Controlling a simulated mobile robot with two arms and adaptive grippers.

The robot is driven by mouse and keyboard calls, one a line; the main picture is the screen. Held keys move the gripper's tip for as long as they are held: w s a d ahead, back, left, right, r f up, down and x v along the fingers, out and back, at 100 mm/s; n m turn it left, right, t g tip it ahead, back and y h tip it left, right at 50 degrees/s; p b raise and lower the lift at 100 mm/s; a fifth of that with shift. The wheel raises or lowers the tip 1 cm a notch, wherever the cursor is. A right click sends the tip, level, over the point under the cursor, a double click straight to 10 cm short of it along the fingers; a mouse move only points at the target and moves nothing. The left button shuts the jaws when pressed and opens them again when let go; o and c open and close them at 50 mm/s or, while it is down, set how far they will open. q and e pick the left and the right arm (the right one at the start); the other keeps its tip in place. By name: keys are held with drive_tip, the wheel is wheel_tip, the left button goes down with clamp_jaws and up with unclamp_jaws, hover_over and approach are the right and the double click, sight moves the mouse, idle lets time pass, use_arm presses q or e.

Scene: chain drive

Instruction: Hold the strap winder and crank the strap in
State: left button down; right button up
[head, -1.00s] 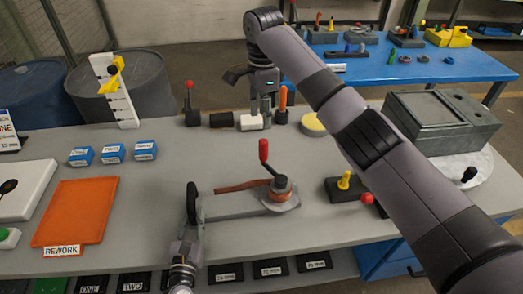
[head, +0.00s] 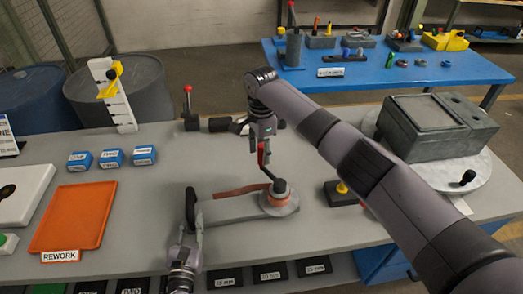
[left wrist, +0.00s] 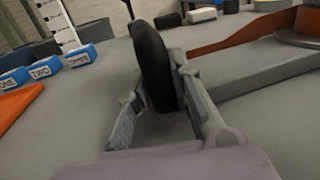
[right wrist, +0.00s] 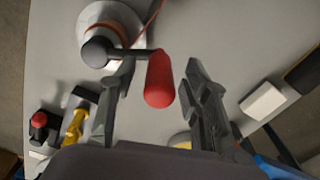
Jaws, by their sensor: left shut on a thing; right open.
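The strap winder (head: 235,207) lies on the grey bench: a grey bar with a black grip at its left end and a drum (head: 280,200) at its right end. A brown-orange strap (head: 240,190) runs to the drum. My left gripper (head: 190,236) is shut on the black grip (left wrist: 155,65), one finger on each side. The crank arm on the drum carries an upright red handle (right wrist: 159,80). My right gripper (head: 263,138) is open above the drum, with the red handle between its fingers and a visible gap to the right finger.
An orange REWORK tray (head: 75,218) and blue blocks (head: 111,159) lie left. A dark block with a yellow knob (head: 341,188) and a grey box on a round plate (head: 435,125) stand right. My right arm crosses over the bench's right side.

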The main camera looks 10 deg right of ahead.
drive_tip(key=shift+c, duration=0.2)
clamp_jaws()
idle(0.4)
idle(0.3)
